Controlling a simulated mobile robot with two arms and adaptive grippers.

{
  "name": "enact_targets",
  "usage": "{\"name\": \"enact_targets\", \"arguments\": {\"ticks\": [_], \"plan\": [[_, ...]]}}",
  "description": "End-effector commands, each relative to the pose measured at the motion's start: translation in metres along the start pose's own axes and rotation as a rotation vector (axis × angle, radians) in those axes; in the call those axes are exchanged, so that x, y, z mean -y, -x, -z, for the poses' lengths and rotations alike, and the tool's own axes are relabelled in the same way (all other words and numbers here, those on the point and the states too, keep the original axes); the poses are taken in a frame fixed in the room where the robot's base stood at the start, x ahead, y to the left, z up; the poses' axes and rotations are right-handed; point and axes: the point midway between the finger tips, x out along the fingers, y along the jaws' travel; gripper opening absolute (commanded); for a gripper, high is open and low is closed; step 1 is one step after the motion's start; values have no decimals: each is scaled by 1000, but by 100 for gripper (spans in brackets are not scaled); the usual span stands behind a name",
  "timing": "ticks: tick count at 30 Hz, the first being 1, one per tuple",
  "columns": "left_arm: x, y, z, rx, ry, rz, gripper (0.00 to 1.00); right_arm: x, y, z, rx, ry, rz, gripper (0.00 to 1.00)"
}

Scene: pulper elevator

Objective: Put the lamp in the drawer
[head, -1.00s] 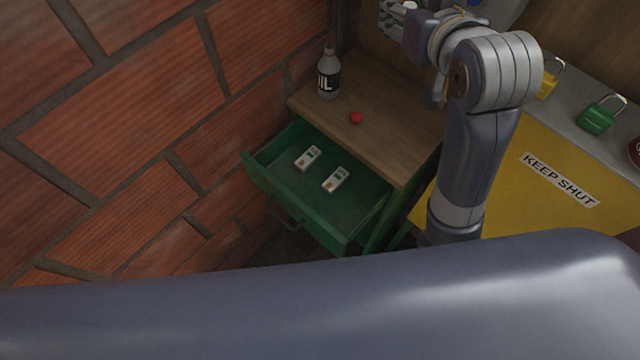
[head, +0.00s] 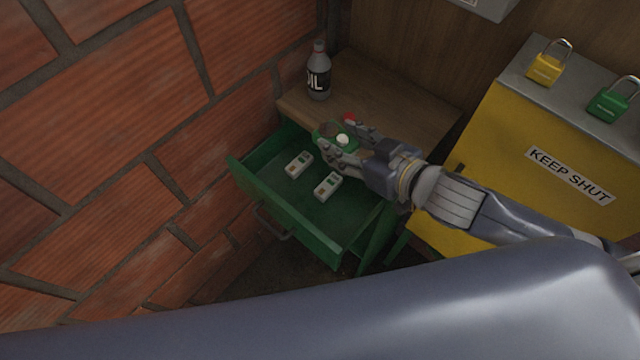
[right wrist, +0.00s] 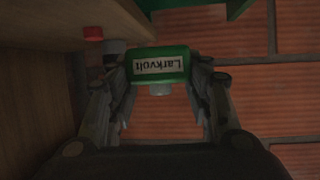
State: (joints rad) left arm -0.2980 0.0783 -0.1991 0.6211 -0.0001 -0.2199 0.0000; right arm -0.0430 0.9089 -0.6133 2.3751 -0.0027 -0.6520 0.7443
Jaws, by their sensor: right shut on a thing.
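My right gripper (head: 338,134) is shut on the lamp (head: 343,140), a small green body with a white round part. In the right wrist view the lamp (right wrist: 160,66) sits between the fingers and carries a "Larkvolt" label, upside down in the picture. The green drawer (head: 283,215) is pulled open below the wooden top. The gripper holds the lamp above the drawer's back part, close to the top's front edge. Two small white devices (head: 299,164) (head: 328,185) lie in the drawer. My left gripper is not in view.
A grey oil bottle (head: 319,80) and a small red thing (head: 350,118) stand on the wooden top (head: 400,90). A brick wall (head: 120,120) rises close on the left. A yellow "KEEP SHUT" box (head: 520,150) with padlocks stands right. The drawer's front half has free floor.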

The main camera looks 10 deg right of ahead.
Motion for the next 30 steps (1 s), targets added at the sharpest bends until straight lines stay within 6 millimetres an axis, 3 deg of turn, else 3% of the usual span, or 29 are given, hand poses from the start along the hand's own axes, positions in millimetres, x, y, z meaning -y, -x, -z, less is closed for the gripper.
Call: {"name": "enact_targets", "arguments": {"ticks": [3, 8, 16, 30], "plan": [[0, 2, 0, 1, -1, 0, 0, 17, 11, -31, 5, 30, 70, 17], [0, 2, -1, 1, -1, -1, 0, 28, 18, -50, -4, 49, 113, 17], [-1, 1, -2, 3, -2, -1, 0, 30, 1, -94, -5, 51, 119, 17], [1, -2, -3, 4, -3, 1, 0, 30, -19, -141, -7, 52, 119, 17]]}}
